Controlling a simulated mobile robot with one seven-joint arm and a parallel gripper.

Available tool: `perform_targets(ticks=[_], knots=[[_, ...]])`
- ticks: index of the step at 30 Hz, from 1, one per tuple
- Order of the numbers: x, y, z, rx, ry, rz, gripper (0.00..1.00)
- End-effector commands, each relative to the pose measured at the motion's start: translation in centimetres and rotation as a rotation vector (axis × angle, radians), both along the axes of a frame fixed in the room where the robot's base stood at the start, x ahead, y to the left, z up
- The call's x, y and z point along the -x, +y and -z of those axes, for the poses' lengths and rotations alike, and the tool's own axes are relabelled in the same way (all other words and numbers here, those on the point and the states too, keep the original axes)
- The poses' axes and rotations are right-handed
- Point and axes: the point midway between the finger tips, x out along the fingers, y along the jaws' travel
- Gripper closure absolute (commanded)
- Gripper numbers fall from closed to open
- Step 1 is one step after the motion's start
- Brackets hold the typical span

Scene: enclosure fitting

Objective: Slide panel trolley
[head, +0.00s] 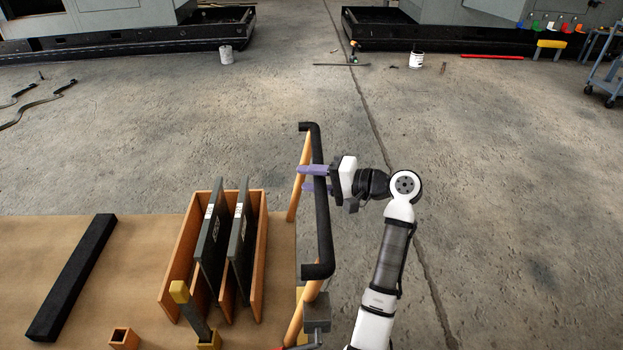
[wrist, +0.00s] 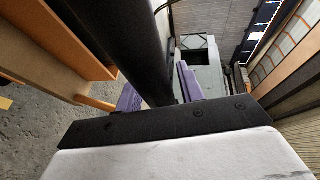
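The panel trolley has a tan wooden deck (head: 60,232) at the lower left of the head view. A black handle bar (head: 322,225) on orange posts (head: 300,190) stands at its right end. An orange rack (head: 262,245) on the deck holds two dark grey panels (head: 212,235) upright, slightly leaning. My gripper (head: 307,177) reaches the bar from the right, with purple fingers on either side of it. In the wrist view the bar (wrist: 128,40) runs between the fingers (wrist: 160,92) and fills the gap; the gripper looks shut on it. The trolley's wheels are hidden.
A long black bar (head: 72,275) and a yellow-topped post (head: 180,292) are on the deck. The concrete floor beyond is largely open.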

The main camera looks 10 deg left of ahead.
Motion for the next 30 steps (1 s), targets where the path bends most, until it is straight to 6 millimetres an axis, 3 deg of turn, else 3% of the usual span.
perform_targets(ticks=[10, 14, 30], knots=[[0.0, -0.1, 0.1, 0.001, 0.001, 0.0, 0.53], [0.1, -1.2, 0.0, -0.001, 0.0, 0.003, 0.53], [1.9, -11.8, -2.0, 0.0, 0.0, 0.002, 0.53]])
